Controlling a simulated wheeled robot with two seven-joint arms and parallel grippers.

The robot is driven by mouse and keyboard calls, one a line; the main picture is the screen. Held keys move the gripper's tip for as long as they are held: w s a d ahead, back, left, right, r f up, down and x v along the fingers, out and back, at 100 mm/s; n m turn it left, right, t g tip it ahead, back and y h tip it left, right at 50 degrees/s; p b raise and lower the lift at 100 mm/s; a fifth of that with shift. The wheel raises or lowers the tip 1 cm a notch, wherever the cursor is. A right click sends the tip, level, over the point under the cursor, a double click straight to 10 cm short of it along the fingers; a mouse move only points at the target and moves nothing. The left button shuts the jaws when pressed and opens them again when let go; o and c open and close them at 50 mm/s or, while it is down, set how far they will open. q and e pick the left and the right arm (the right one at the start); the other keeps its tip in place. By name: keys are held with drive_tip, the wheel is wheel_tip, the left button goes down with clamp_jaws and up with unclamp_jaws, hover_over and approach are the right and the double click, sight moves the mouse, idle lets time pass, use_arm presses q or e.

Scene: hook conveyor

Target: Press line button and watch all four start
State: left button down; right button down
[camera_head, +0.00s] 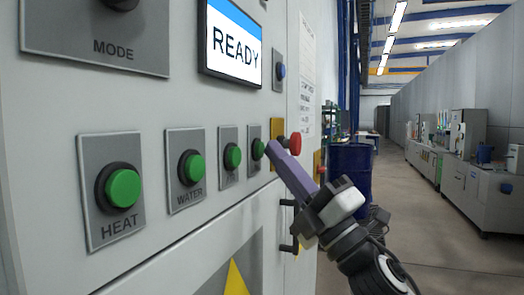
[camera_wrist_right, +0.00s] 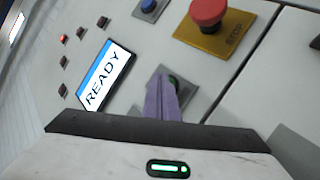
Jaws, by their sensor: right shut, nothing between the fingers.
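A row of green buttons runs along the pale panel in the head view: HEAT (camera_head: 123,188), WATER (camera_head: 192,168), a third button (camera_head: 233,156) and a fourth button (camera_head: 257,149) at the far end. The labels of the last two are too small to read. My right gripper (camera_head: 271,148) is shut and empty, its purple fingertips right beside the fourth button. In the right wrist view the fingers (camera_wrist_right: 162,97) partly cover a green button (camera_wrist_right: 174,79); I cannot tell whether they touch it. The screen (camera_head: 234,45) reads READY. My left gripper is not in view.
A red STOP button (camera_head: 295,143) on a yellow plate sits just beyond the fourth green button; it also shows in the right wrist view (camera_wrist_right: 208,12). A blue button (camera_head: 281,72) is above. A blue drum (camera_head: 350,172) stands behind my right arm. The aisle floor is open.

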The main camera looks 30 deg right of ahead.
drive_tip(key=shift+s+d, duration=0.35)
drive_tip(key=shift+s, duration=0.05)
drive_tip(key=shift+s+d+b, duration=0.5)
drive_tip(key=shift+s+d, duration=0.3)
drive_tip(key=shift+s, duration=0.2)
drive_tip(key=shift+s+d+b, duration=0.5)
drive_tip(key=shift+s+d, duration=0.3)
drive_tip(key=shift+s, duration=0.15)
